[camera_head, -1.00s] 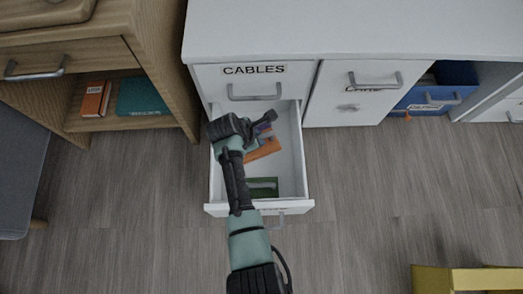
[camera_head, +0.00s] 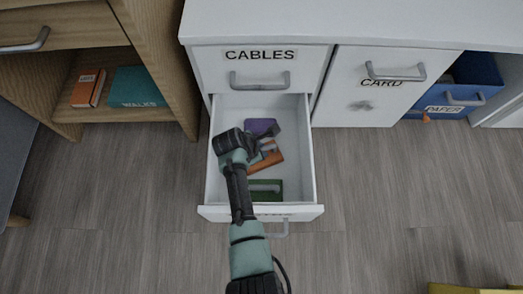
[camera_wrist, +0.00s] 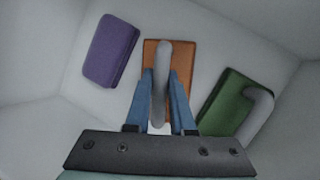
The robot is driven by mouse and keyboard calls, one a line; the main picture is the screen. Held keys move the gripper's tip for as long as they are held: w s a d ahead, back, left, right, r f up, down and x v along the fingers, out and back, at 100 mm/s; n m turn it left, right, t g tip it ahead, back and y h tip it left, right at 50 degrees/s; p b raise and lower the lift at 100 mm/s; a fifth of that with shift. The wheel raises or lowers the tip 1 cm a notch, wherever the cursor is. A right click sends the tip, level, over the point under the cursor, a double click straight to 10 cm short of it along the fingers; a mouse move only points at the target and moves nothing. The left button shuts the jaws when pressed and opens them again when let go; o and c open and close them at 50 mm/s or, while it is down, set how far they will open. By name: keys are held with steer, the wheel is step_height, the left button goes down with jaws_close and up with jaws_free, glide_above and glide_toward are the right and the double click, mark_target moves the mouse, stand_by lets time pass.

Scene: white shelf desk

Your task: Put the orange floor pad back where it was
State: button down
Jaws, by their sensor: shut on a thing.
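The orange floor pad (camera_head: 272,160) lies in the open white drawer (camera_head: 303,150), between a purple pad and a green pad. It has a grey handle (camera_wrist: 162,52) on top. My gripper (camera_head: 267,149) reaches down into the drawer over the orange pad. In the wrist view my gripper (camera_wrist: 161,80) has its blue fingers on either side of the handle, shut on it. The pad looks flat on or very near the drawer floor; I cannot tell if it is lifted.
The purple pad (camera_head: 261,126) lies at the drawer's back, and the green pad (camera_head: 265,194) near its front. A drawer labelled CABLES (camera_head: 260,80) is shut above. A wooden shelf (camera_head: 122,121) holds an orange book (camera_head: 87,88) and a teal book (camera_head: 136,86). The floor beside the drawer is clear.

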steer(key=shift+r, duration=0.1)
steer(key=shift+f, duration=0.2)
steer(key=c, duration=0.8)
jaws_free()
steer(key=shift+o, duration=0.2)
steer(key=shift+r, duration=0.1)
steer(key=p+v, duration=0.9)
steer(key=v, duration=0.3)
steer(key=shift+p, duration=0.3)
steer(key=shift+r, duration=0.15)
